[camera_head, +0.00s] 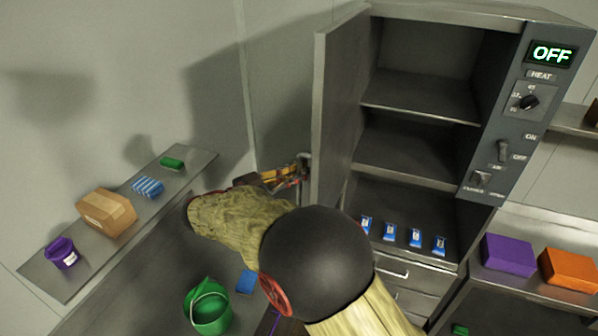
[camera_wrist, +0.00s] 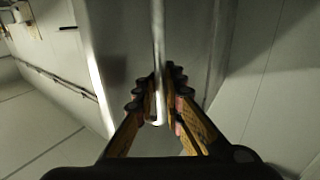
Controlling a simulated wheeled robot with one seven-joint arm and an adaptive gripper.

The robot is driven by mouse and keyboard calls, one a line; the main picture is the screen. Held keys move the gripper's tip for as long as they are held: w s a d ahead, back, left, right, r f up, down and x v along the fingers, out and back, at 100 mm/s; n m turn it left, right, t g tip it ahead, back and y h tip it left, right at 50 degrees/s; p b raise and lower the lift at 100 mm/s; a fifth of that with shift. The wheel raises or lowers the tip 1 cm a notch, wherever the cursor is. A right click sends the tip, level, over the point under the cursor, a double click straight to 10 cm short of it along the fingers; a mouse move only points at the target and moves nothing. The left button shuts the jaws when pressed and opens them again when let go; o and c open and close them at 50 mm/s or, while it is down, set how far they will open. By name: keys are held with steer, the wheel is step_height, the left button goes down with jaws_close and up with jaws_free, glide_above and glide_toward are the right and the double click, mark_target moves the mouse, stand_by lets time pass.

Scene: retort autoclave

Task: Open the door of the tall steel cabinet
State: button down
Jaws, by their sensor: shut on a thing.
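The tall steel cabinet (camera_head: 540,105) stands at the right in the head view, with bare inner shelves and several small blue packets on its lowest shelf. Its door (camera_head: 336,110) is swung wide open to the left, so the inside is in plain view. My gripper (camera_head: 303,168) is on the outer side of the door, partly hidden behind the door's edge. In the wrist view my gripper (camera_wrist: 162,100) is shut on the door's long pale bar handle (camera_wrist: 158,40). The handle's end shows between the fingertips.
A wall shelf (camera_head: 190,180) at the left holds a purple bucket (camera_head: 62,253), a cardboard box (camera_head: 106,212) and sponges. A green bucket (camera_head: 208,308) stands below. Purple (camera_head: 508,255) and orange (camera_head: 569,270) boxes sit at the right. Drawers (camera_head: 405,272) are under the cabinet's opening.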

stand_by(0.3)
steer(key=c, duration=2.1)
jaws_free()
steer(key=shift+s+a, duration=0.1)
steer(key=shift+a, duration=0.05)
steer(key=shift+c, duration=0.2)
steer(key=shift+o, duration=0.9)
steer(key=v, duration=1.1)
steer(key=shift+s+a, duration=0.3)
